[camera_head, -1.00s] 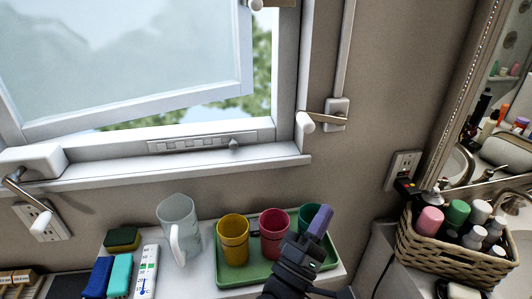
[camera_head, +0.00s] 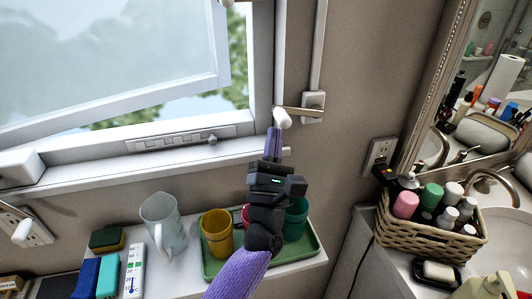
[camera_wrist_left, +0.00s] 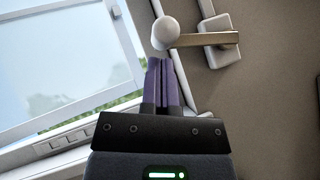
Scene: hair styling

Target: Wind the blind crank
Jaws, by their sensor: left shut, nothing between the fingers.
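The blind crank (camera_head: 298,111) is on the wall right of the window. It has a white box with a metal arm pointing left and a white knob (camera_head: 282,118) at its end. In the left wrist view the knob (camera_wrist_left: 165,33) is just beyond my fingertips, and the crank arm (camera_wrist_left: 198,40) runs right to the box. My left gripper (camera_head: 274,133) points up just below the knob, with its purple fingers (camera_wrist_left: 160,66) together and empty. I cannot tell whether the fingertips touch the knob. My right gripper is not in view.
A green tray (camera_head: 312,253) with cups and a clear mug (camera_head: 163,225) stand below the sill. A wicker basket (camera_head: 430,230) of bottles is at the right. The wall around the crank is clear.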

